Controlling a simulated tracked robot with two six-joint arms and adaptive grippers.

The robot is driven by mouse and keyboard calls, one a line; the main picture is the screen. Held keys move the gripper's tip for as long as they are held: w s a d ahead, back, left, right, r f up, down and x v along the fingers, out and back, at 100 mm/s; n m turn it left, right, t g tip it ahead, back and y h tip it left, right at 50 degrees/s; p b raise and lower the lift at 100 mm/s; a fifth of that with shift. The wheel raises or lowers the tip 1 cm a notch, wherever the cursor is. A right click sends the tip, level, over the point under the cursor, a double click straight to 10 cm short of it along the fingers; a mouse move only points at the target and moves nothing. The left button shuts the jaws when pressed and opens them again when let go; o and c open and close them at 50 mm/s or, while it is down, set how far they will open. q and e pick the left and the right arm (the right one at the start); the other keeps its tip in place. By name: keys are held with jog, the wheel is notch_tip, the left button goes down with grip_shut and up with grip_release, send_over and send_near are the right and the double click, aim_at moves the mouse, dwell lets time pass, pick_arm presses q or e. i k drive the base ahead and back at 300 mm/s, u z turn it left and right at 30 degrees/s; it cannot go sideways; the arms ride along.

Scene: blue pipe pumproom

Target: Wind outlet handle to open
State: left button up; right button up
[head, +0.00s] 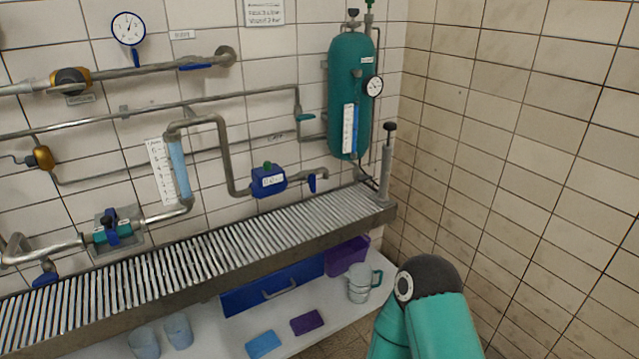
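A short pipe leaves the blue box-shaped meter (268,181) on the wall and ends in a downturned spout above the slatted bench. A blue handle (312,183) on this pipe hangs down, across the pipe's run; it looks like the outlet handle, but I cannot read a label that says so. Other handles show too: a blue lever (195,67) along the upper pipe, a small teal one (305,117) left of the green tank, and a blue one (112,228) at the lower left. Neither of my grippers is in view; only a teal arm link shows at the lower right.
The slatted bench (215,250) runs under the pipes. A grey hand pump (386,170) stands at its right end, beside the green tank (349,95). A jug (360,284), cups, cloths and a purple bin (347,256) sit below. The tiled right wall is bare.

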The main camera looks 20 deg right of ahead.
aim_at(312, 178)
jog(key=i, duration=0.9)
jog(key=u, duration=0.05)
